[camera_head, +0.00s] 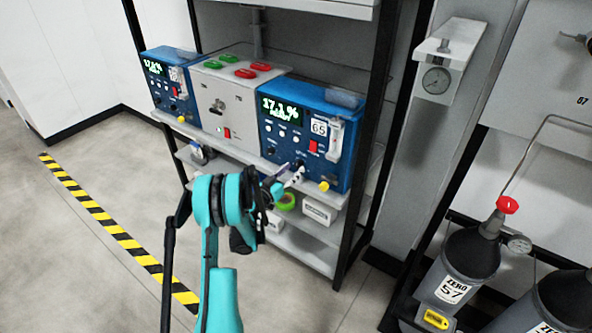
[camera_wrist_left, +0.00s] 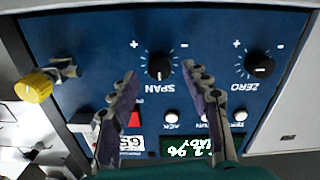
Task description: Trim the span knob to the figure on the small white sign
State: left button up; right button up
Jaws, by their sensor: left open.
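The blue analyser (camera_head: 345,165) stands at the right end of the rack shelf, its green display (camera_head: 280,109) reading about 17.1 %. In the left wrist view, which shows the panel upside down, the black span knob (camera_wrist_left: 161,68) sits between "+" and "-" marks. My left gripper (camera_head: 292,177) is in front of the lower panel. In the wrist view its open fingers (camera_wrist_left: 160,80) stand either side of the span knob, apart from it, with nothing between them. My right gripper is out of view.
The zero knob (camera_wrist_left: 259,66) is beside the span knob. A yellow knob (camera_wrist_left: 33,88) sticks out near the panel's edge. A grey box (camera_head: 237,88) and another blue analyser (camera_head: 160,68) share the shelf. Gas bottles (camera_head: 468,258) labelled ZERO stand at right.

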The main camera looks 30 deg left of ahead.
aim_at(299, 164)
pick_arm(q)
jog(key=shift+w+d, duration=0.15)
jog(key=shift+w, duration=1.2)
grip_shut()
